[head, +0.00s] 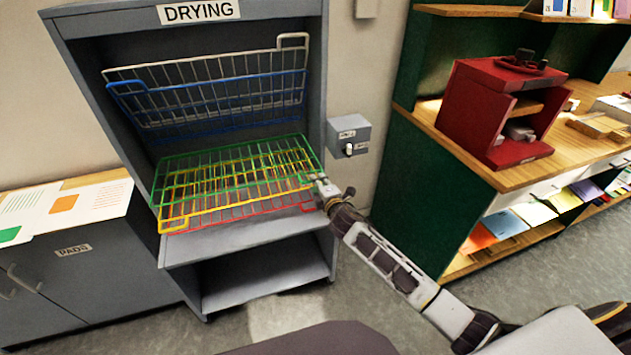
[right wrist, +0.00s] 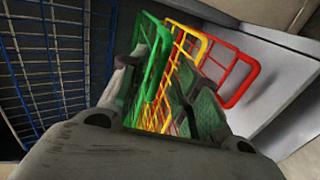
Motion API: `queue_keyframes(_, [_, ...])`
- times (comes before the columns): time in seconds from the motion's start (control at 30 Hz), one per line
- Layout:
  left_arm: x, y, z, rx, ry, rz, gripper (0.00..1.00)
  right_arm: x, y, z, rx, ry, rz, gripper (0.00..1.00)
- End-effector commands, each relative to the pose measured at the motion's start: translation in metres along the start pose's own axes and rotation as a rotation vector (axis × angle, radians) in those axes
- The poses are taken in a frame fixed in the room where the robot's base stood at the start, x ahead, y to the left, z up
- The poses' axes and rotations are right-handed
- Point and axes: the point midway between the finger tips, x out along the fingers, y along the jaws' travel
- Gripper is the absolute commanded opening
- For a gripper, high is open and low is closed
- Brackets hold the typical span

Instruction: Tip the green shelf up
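The green shelf (head: 240,157) is a wire rack lying lowered in the grey drying cabinet, above a yellow shelf (head: 177,223) and a red shelf (head: 262,209). My right gripper (head: 322,187) is at the green shelf's front right corner. In the right wrist view, the fingers of my right gripper (right wrist: 160,95) are apart, with the raised end loop of the green shelf (right wrist: 156,60) between them; I see no clear closed grip. Part of the loop is hidden by the left finger. My left gripper is out of view.
A white shelf (head: 200,72) and a blue shelf (head: 215,112) are tipped up above. A grey switch box (head: 348,137) is on the wall right of the cabinet. A green bookcase (head: 425,200) with a red press (head: 490,110) stands further right.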

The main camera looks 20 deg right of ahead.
Motion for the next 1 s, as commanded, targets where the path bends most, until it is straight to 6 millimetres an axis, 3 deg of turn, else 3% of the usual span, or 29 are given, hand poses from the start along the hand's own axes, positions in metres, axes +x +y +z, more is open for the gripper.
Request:
queue_keyframes(0.4, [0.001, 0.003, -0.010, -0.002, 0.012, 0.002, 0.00, 0.031, 0.000, 0.000, 0.000, -0.001, 0.000, 0.32])
queue_keyframes(0.87, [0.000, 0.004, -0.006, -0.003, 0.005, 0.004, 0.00, 0.035, 0.000, 0.000, 0.000, 0.000, 0.000, 0.32])
queue_keyframes(1.0, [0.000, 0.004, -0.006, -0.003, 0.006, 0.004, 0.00, 0.035, 0.000, 0.000, 0.000, 0.000, 0.000, 0.14])
